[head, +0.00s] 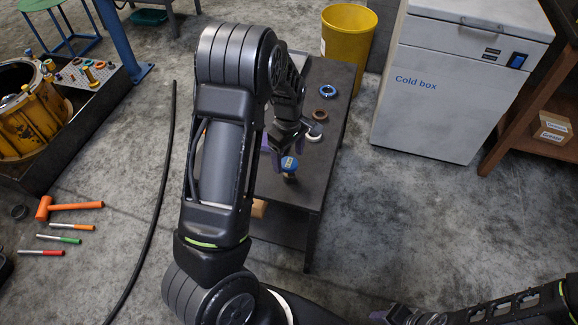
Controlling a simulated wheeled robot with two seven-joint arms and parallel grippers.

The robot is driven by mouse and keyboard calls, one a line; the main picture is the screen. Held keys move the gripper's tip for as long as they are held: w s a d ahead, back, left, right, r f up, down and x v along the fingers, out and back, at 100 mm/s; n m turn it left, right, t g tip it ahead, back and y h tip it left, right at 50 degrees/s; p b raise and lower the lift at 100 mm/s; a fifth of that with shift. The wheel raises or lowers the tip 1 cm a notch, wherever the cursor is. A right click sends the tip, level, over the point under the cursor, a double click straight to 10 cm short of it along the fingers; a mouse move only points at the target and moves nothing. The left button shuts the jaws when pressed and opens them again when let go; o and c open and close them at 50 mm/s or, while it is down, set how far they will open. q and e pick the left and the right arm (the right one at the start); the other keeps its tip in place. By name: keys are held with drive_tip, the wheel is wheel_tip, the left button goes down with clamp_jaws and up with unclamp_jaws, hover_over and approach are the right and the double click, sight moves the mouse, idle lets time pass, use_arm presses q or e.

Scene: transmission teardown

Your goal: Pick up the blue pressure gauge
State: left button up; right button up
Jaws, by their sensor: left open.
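The blue pressure gauge (289,163) appears to be the small blue-topped piece with a brass-coloured lower part near the front of the dark bench (318,180). My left gripper (287,143) is open and points down just behind and above it. The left fingers look apart from the gauge, but the exact gap is hard to tell. My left arm hides the left side of the bench. Part of my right gripper (405,316) shows at the bottom edge, far from the bench; its jaws cannot be made out.
A blue ring (328,91), a brown ring (320,115) and a pale ring (314,134) lie behind the gauge. A yellow bin (346,42) stands behind the bench. A white cold box (430,105) stands to the right. Open floor lies between bench and cold box.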

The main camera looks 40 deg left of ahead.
sight(289, 169)
use_arm(q)
drive_tip(key=shift+f, duration=0.55)
wheel_tip(289, 169, down, 5)
drive_tip(key=shift+d+f, duration=0.1)
drive_tip(key=shift+f, duration=0.05)
drive_tip(key=shift+c, duration=0.2)
idle(0.3)
clamp_jaws()
idle(0.6)
